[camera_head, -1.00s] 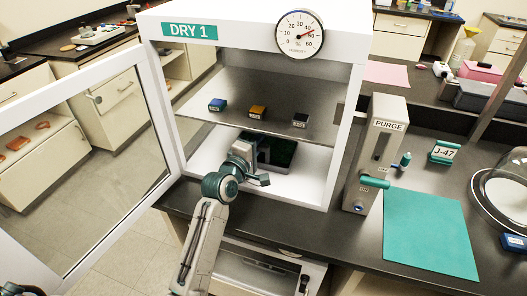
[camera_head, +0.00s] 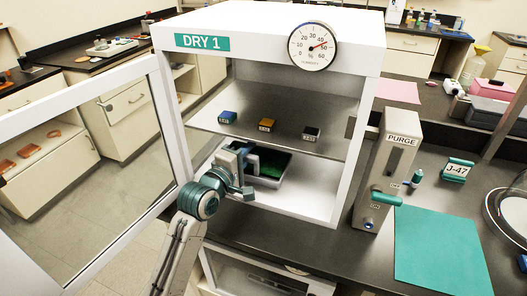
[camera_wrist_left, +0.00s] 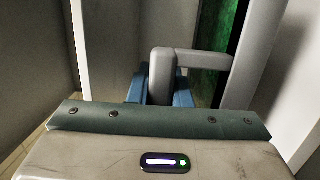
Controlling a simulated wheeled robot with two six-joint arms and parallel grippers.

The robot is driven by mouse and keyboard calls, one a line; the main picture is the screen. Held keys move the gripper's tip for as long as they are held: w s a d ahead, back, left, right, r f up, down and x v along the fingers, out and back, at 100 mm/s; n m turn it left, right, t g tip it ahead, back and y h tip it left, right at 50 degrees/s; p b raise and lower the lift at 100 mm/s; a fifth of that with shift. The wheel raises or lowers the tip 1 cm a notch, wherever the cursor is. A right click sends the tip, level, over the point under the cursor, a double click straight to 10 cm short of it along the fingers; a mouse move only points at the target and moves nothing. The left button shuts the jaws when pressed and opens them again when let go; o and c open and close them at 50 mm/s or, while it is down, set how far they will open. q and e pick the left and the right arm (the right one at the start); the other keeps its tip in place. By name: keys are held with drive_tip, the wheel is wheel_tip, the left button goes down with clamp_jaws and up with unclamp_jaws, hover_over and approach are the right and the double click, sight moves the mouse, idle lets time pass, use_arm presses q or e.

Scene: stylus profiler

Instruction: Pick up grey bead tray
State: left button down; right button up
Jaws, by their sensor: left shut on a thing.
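The grey bead tray (camera_head: 284,168), with dark walls and green beads inside, is on the lower level of the white DRY 1 cabinet. My left gripper (camera_head: 246,172) reaches in through the open front and is shut on the tray's grey handle at its near left side. The gripper hides part of the tray, and I cannot tell whether the tray is lifted off the floor. My right gripper is not in view.
The cabinet's glass door (camera_head: 85,165) stands open at left. The shelf above holds a blue box (camera_head: 228,117), an orange box (camera_head: 267,125) and a black box (camera_head: 311,133). The purge unit (camera_head: 388,170) stands right of the cabinet, beside a clear green mat (camera_head: 442,250).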

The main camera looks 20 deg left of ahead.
use_arm(q)
drive_tip(key=s+a, duration=0.5)
drive_tip(key=s, duration=0.2)
drive_tip(key=shift+s+a+r+b, duration=0.2)
drive_tip(key=shift+s+r+b, duration=0.15)
drive_tip(key=shift+r, duration=0.1)
drive_tip(key=c, duration=2.1)
unclamp_jaws()
drive_tip(key=shift+s, duration=0.1)
clamp_jaws()
